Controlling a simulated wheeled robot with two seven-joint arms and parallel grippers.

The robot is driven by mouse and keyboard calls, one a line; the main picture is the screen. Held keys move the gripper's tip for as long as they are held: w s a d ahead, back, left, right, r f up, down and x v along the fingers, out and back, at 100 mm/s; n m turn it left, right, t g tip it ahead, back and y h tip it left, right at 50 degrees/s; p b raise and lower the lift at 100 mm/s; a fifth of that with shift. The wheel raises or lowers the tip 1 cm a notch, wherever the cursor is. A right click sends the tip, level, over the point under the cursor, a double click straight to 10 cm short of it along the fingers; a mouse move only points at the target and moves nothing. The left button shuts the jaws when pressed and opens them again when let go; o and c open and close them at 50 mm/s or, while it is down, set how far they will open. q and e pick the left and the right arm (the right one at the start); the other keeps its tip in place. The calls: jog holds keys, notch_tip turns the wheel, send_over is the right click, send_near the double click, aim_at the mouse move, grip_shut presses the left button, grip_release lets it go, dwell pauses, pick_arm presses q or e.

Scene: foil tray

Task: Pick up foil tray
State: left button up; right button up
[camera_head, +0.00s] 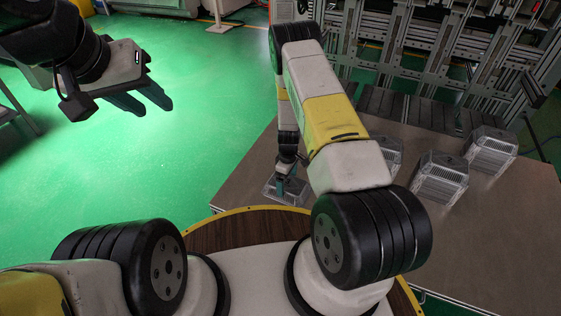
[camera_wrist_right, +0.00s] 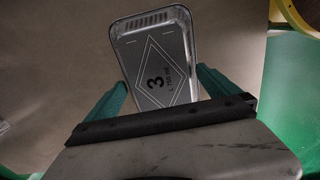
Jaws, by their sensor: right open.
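In the wrist view a silver foil tray (camera_wrist_right: 190,43), marked with a black 3 and a diamond outline, lies on the brown table top. My right gripper (camera_wrist_right: 162,84) is open, with one green finger on either side of the near part of the tray. Whether the fingers touch its sides I cannot tell. In the head view this tray (camera_head: 271,190) is near the table's left edge, partly hidden under my right gripper (camera_head: 287,184). My left gripper (camera_head: 155,109) is at the upper left over the green floor, with its fingers apart and nothing between them.
More foil trays stand on the table (camera_head: 480,245) to the right: one partly behind my right arm (camera_head: 388,155), one in the middle (camera_head: 440,178) and one further right (camera_head: 490,151). A dark metal frame (camera_head: 410,50) stands behind the table. The table front is clear.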

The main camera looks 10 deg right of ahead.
jog(key=shift+c, duration=0.4)
jog(key=c, duration=1)
jog(key=shift+o, duration=0.2)
jog(key=shift+r, duration=0.1)
